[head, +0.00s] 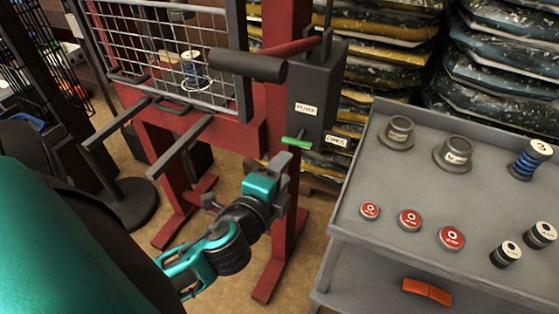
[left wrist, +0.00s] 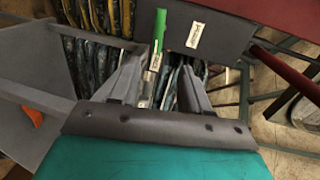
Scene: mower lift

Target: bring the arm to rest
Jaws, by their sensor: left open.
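My left arm (head: 228,240) reaches up from the bottom left in the head view. Its gripper (head: 283,168) is open, with its fingers just below a green lever (head: 297,143) on a dark control box (head: 318,92). In the left wrist view the fingers (left wrist: 160,68) stand apart and empty. The green lever (left wrist: 160,30) shows beyond the gap between them; no contact is visible. The box carries two white labels, one of them above the lever and one to its right. My right gripper is not in view.
A red lift frame (head: 285,235) with a wire cage (head: 165,50) and dark fork bars (head: 180,145) stands close by. A grey cart (head: 375,215) at right holds weights and red-topped discs (head: 410,220). Stacked bags (head: 385,55) fill the back.

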